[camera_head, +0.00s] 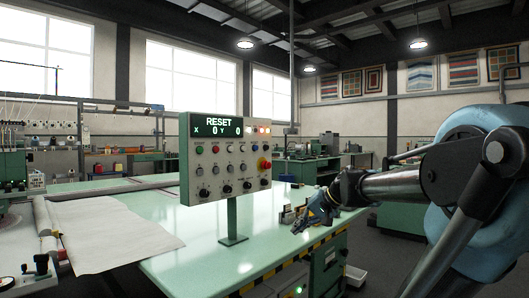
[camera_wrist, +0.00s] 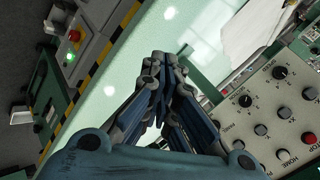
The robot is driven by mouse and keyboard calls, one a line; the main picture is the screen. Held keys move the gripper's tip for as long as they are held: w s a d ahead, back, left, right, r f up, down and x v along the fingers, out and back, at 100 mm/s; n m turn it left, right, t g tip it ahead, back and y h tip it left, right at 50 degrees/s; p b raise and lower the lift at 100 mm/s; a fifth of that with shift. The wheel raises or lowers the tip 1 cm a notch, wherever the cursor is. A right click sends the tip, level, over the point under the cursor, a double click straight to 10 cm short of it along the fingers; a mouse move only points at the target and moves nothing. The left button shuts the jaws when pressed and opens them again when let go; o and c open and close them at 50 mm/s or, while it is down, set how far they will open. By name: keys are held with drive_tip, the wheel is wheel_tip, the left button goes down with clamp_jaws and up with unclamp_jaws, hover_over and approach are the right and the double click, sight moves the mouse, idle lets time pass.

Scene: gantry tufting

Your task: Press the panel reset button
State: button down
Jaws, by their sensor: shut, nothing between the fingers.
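The control panel (camera_head: 200,170) is a grey-white box in a green frame, standing on a green post on the table. Its dark display reads "RESET X 0 Y 0". Below are rows of coloured buttons and black knobs; I cannot tell by label which is the reset button. A red stop button (camera_head: 264,164) is at the panel's right side. In the wrist view the panel (camera_wrist: 262,112) is at the right, its reset label not readable. My gripper (camera_head: 298,229) is shut and empty, right of the panel and apart from it. Its fingers (camera_wrist: 161,58) meet over the table.
The pale green table (camera_head: 160,262) has a black-yellow striped edge and bare room around the post. White cloth (camera_head: 110,235) lies at the left. A separate red button (camera_wrist: 74,36) is on the table's front side.

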sight(256, 148)
drive_tip(key=w+a+r+m+t+y, duration=0.3)
drive_tip(key=w+r+m+t+y, duration=0.2)
drive_tip(key=w+r, duration=1.7)
wheel_tip(256, 148, up, 4)
drive_tip(key=shift+w+a+f+m+t+y, duration=0.15)
drive_tip(key=shift+w+m+t+y, duration=0.2)
drive_tip(key=shift+y, duration=0.25)
drive_tip(key=x, duration=1.4)
drive_tip(key=shift+a, duration=0.1)
